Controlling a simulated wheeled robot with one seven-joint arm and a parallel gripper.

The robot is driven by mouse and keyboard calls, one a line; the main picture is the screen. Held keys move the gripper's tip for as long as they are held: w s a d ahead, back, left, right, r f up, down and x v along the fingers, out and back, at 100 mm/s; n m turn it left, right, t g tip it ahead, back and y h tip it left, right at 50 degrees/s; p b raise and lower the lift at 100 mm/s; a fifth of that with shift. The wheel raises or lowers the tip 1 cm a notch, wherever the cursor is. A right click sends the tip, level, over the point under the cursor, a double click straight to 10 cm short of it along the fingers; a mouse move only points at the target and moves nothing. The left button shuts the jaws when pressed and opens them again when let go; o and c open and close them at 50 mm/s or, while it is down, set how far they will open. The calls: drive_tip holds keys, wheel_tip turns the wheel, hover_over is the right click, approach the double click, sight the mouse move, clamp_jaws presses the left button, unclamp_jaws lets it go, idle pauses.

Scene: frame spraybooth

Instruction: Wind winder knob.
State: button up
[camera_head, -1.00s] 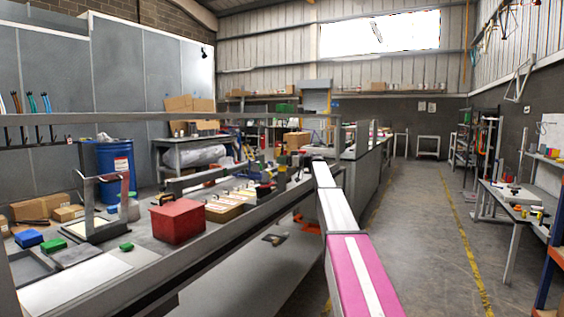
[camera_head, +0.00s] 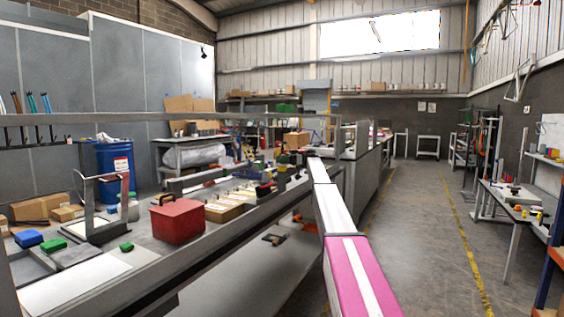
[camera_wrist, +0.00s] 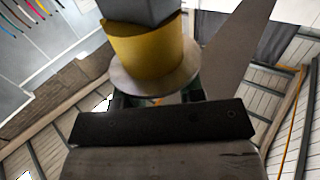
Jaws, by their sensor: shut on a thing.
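In the wrist view a yellow round part (camera_wrist: 145,48) sits on a pale disc (camera_wrist: 150,80), with a grey block (camera_wrist: 140,10) at its far end. I take this yellow part to be the winder knob, but the picture does not make it certain. My gripper (camera_wrist: 156,99) is close against it and shut on it; the dark bar hides most of the jaws and their contact. In the head view my white and magenta arm reaches away along the bench, and the knob is too small to make out.
A long bench (camera_head: 92,283) runs along the left with a red box (camera_head: 178,220), a metal stand (camera_head: 100,205) and several small boxes. A blue drum (camera_head: 115,165) stands behind it. The floor aisle (camera_head: 420,225) on the right is clear up to a side table (camera_head: 515,195).

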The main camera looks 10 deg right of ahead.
idle(0.4)
drive_tip(key=o, duration=0.9)
